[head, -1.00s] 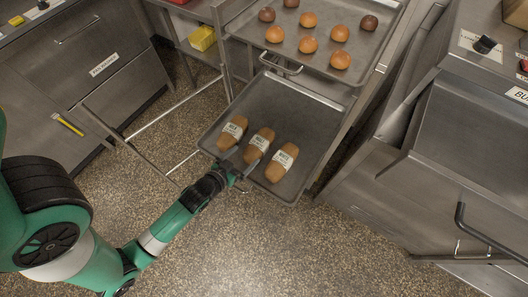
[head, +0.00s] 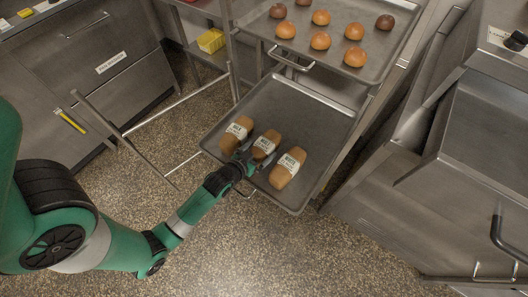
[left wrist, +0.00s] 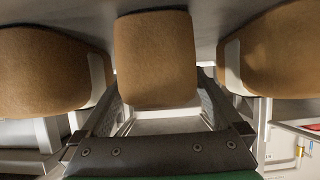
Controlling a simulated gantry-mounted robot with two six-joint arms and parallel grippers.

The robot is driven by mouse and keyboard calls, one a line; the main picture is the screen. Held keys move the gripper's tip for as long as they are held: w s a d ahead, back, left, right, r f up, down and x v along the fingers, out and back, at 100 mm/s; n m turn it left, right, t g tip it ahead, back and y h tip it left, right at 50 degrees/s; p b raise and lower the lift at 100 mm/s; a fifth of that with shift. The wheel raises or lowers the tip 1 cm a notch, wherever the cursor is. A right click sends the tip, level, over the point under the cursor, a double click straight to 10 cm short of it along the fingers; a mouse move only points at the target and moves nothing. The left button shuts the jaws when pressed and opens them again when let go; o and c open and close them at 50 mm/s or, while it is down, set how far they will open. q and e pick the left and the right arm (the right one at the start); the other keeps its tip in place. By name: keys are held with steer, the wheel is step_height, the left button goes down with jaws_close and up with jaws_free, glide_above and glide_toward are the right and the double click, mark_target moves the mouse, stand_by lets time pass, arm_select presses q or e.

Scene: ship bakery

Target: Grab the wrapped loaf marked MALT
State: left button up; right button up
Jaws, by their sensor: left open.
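Three wrapped brown loaves with white labels lie side by side on the lower tray (head: 318,118): a left loaf (head: 228,143), a middle loaf (head: 273,137) and a right loaf (head: 284,178). The label print is too small to read surely, so I cannot tell for certain which is MALT. My left gripper (head: 256,157) is open at the near end of the middle loaf, a finger on each side. In the left wrist view the middle loaf (left wrist: 155,50) lies between the open fingers, with the left loaf (left wrist: 40,75) and right loaf (left wrist: 285,50) outside them. My right gripper is not visible.
An upper tray (head: 300,35) with several round buns sits behind the lower tray on the rack. A steel machine (head: 470,130) stands at the right, and steel drawers (head: 100,60) at the left. Neighbouring loaves are close to my fingers.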

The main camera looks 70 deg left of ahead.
arm_select(q)
steer(key=x, duration=0.2)
steer(key=shift+w+a+f, duration=0.1)
steer(key=shift+w, duration=0.1)
steer(key=c, duration=1.4)
steer(key=shift+o, duration=0.2)
